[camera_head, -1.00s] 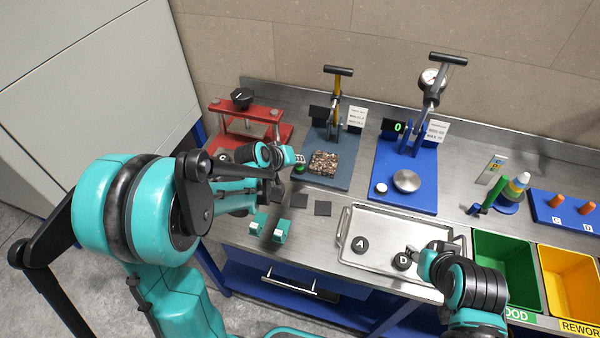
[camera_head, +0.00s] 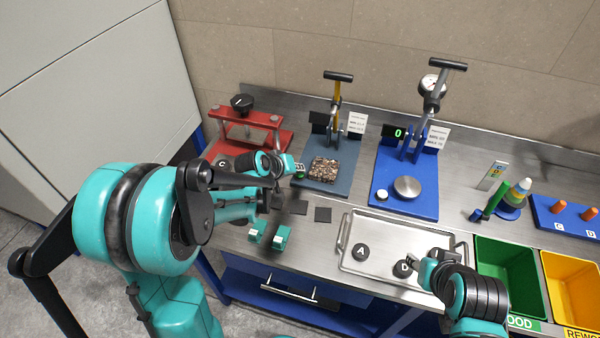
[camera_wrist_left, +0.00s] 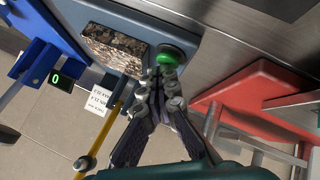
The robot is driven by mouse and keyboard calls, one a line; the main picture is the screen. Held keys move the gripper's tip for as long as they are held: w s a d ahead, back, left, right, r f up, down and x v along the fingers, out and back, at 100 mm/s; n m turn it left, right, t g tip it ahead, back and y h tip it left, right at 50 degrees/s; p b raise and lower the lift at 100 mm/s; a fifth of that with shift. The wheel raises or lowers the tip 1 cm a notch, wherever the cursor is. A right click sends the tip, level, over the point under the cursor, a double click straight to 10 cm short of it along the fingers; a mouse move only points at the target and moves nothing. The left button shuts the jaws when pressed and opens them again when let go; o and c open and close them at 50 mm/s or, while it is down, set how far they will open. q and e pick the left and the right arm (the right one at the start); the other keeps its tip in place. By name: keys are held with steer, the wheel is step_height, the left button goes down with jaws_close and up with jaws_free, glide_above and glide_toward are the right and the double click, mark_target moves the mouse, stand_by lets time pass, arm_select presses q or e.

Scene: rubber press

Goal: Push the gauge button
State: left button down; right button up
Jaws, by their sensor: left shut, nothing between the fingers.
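The gauge stand has a blue base (camera_head: 417,204) with a round dial (camera_head: 432,84) on top, a display (camera_head: 397,133) reading 0, a silver disc (camera_head: 407,187) and a small white button (camera_head: 381,195). My left gripper (camera_head: 299,168) is shut and empty, away to the left of this stand. Its tips are at a green button (camera_wrist_left: 172,54) on the grey-blue press base in the left wrist view; I cannot tell whether they touch it. The green button is partly hidden in both views. My right gripper (camera_head: 436,262) is over the metal tray; its finger gap is unclear.
A speckled block (camera_head: 323,168) sits on the grey-blue press base (camera_head: 316,188), right of my left gripper. A red press (camera_head: 245,118) stands at the left. The metal tray (camera_head: 374,224) holds black pucks. Green (camera_head: 504,268) and yellow (camera_head: 568,278) bins are at right.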

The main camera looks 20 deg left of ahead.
mark_target(298, 175)
stand_by(0.5)
arm_select(q)
steer(key=shift+f+b, duration=0.5)
steer(key=shift+r, duration=0.2)
steer(key=shift+r+p, duration=0.3)
steer(key=shift+p, duration=0.05)
steer(key=shift+r, duration=0.15)
step_height(298, 175, up, 6)
steer(key=p, duration=0.5)
